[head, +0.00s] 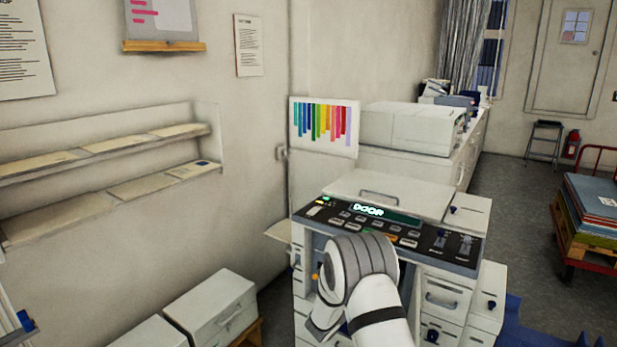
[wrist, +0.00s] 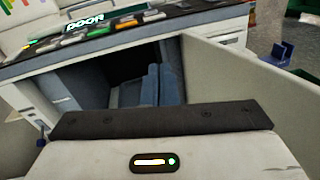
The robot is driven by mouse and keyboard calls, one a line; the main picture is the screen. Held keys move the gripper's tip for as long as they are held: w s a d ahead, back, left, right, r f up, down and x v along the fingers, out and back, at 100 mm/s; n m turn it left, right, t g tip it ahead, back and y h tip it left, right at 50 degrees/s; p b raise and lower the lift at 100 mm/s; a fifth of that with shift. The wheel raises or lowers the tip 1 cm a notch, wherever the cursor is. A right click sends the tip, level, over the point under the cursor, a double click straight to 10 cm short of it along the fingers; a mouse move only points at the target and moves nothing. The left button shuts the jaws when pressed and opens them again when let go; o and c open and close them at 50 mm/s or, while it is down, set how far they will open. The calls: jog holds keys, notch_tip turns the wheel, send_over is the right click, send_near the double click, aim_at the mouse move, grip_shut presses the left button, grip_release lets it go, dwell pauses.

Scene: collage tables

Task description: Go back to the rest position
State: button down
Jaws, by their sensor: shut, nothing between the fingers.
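My gripper (wrist: 155,122) fills the bottom of the wrist view, a pale body with a dark front edge and a small lit display. It is shut and holds nothing. It is in front of the opening (wrist: 95,85) of a white and dark machine. In the head view my arm reaches down in front of this machine (head: 395,190), and its grey joint hides part of the front. The gripper's fingers are mostly hidden there. The machine's control panel (head: 330,211) shows the lit word "DOOR". Blue-grey parts (wrist: 150,85) show inside the opening.
A pale panel (wrist: 235,85), seemingly an open door, stands right of the opening, close to my gripper. White drawer boxes (head: 212,305) stand left below wall shelves (head: 100,200). A loaded pallet cart (head: 592,262) stands right. Grey floor (head: 520,230) between is clear.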

jog(key=s+d+r+m+g+b, duration=0.1)
jog(key=s+d+r+m+g, duration=0.2)
jog(key=s+m, duration=0.3)
jog(key=s+d+r+m+g+b, duration=0.2)
jog(key=s+d+r+m+g, duration=0.15)
jog(key=s, duration=0.45)
jog(key=s+d+r+m+g+b, duration=0.1)
jog(key=s+d+r+m+g, duration=0.2)
jog(key=s, duration=0.4)
jog(key=s+a+m+y+b, duration=0.1)
jog(key=s+a+m+y, duration=0.3)
jog(key=s, duration=0.3)
jog(key=s+a+f+m+y+b, duration=0.1)
jog(key=s+a+m+y, duration=0.3)
jog(key=s, duration=0.3)
jog(key=s+a+f+m+y+b, duration=0.1)
jog(key=s+a+m+y+b, duration=0.1)
jog(key=s, duration=0.5)
jog(key=a+m+y, duration=0.1)
jog(key=a+m, duration=0.1)
jog(key=m, duration=0.1)
jog(key=shift+s+m+g+y, duration=0.3)
jog(key=shift+m+g+y, duration=0.05)
jog(key=shift+y, duration=0.05)
